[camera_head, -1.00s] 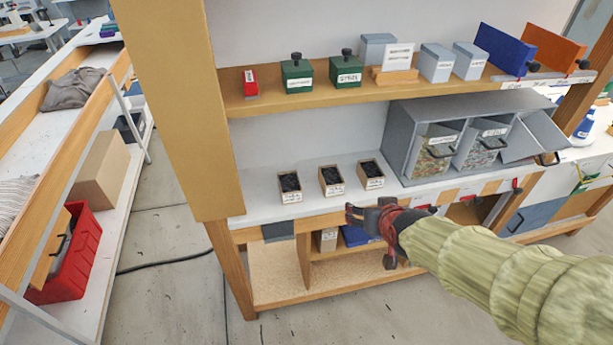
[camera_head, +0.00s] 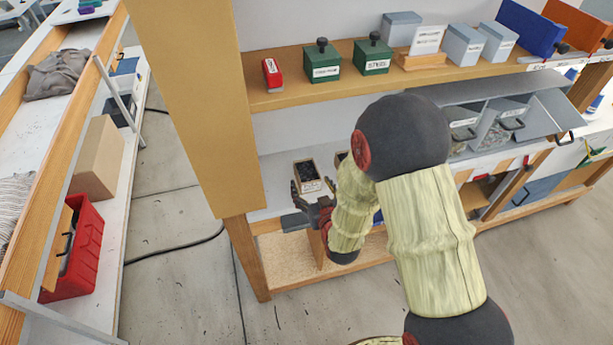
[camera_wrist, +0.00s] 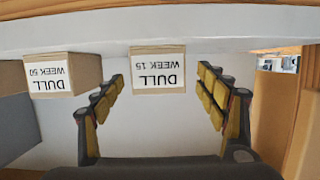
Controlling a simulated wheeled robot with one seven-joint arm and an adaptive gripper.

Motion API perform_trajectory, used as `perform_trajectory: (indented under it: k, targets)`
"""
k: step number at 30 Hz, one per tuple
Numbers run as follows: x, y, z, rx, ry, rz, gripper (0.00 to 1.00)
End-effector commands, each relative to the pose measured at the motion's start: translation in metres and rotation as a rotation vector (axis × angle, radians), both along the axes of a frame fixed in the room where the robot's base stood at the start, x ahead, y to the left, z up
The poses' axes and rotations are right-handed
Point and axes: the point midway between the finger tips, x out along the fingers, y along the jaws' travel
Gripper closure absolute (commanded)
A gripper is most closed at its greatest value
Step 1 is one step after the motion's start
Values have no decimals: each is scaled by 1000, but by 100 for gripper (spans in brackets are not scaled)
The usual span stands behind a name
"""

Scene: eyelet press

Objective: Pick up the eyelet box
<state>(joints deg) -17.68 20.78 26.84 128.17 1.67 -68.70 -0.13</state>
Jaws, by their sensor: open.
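A small open wooden box with dark contents (camera_head: 308,177) stands on the white worktop at the left. In the wrist view its front label reads upside down "DULL WEEK 15" (camera_wrist: 157,72). My gripper (camera_head: 312,187) is open just in front of this box. In the wrist view the box front lies between the spread fingers, a little beyond them, with no visible contact. A similar box labelled "DULL WEEK 50" (camera_wrist: 62,75) is to its left there; in the head view it is mostly hidden behind my arm (camera_head: 340,158). No visible label says eyelet.
A shelf (camera_head: 290,97) above holds a red block (camera_head: 272,75), green boxes (camera_head: 321,62) and grey boxes (camera_head: 463,45). A wooden post (camera_head: 195,110) stands close on the left. Grey bins (camera_head: 500,132) stand right, partly behind my arm. A red crate (camera_head: 77,250) is far left.

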Motion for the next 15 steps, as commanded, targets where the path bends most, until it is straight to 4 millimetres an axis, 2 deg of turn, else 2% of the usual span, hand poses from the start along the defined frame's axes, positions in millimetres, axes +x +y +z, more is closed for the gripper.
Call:
perform_trajectory:
  k: [9, 15]
  targets:
    - [39, 9, -7, 0, -1, -1, 27]
    - [55, 14, -13, 0, 1, 0, 27]
